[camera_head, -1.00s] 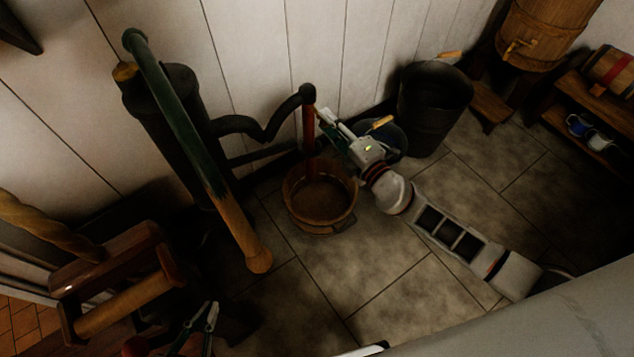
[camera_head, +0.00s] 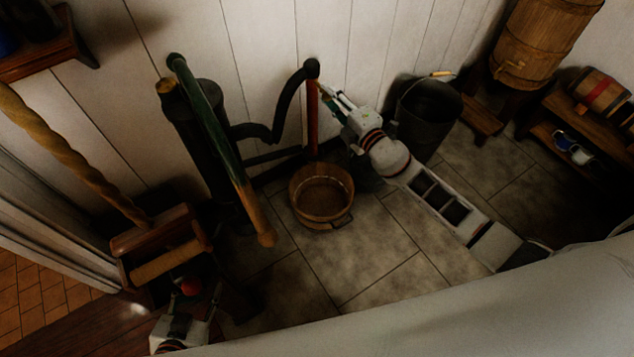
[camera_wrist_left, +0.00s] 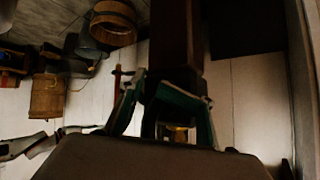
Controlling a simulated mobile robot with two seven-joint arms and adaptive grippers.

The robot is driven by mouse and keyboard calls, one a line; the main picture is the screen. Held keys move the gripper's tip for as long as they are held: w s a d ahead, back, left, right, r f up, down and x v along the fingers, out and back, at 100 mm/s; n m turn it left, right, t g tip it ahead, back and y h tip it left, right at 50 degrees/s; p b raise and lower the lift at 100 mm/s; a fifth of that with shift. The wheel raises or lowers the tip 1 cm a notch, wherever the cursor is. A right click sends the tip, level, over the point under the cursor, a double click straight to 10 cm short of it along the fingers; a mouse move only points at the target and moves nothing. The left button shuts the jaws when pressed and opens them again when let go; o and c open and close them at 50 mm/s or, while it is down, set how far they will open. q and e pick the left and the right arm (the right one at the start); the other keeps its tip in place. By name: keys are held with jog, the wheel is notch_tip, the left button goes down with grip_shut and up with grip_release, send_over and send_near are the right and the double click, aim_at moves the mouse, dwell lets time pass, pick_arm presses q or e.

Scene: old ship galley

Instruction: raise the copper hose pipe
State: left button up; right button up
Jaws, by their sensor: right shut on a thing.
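The copper hose pipe (camera_head: 312,125) is a reddish-brown upright tube below the black curved spout (camera_head: 290,95) of the pump. Its lower end shows near the back rim of a round wooden tub (camera_head: 321,205). My right gripper (camera_head: 325,90) is shut on the pipe close under the spout's end; the exact contact is small and dark. My left gripper (camera_head: 188,318) is low at the lower left, far from the pipe. In the left wrist view its teal fingers (camera_wrist_left: 170,95) stand apart, with a dark brown post beyond them.
The dark pump (camera_head: 195,130) with its long green and wooden handle stands left of the pipe. A black bucket (camera_head: 428,115) is right of my right arm. Stone floor (camera_head: 390,250) is clear in front.

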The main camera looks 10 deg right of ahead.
jog(key=o, duration=1.1)
jog(key=shift+w+r, duration=0.2)
jog(key=shift+r, duration=0.45)
jog(key=shift+o, duration=0.6)
jog(key=shift+a+f, duration=0.1)
jog(key=shift+f, duration=0.2)
jog(key=shift+s, duration=0.1)
jog(key=v, duration=1.1)
jog(key=shift+f, duration=0.15)
jog(key=shift+s, duration=0.1)
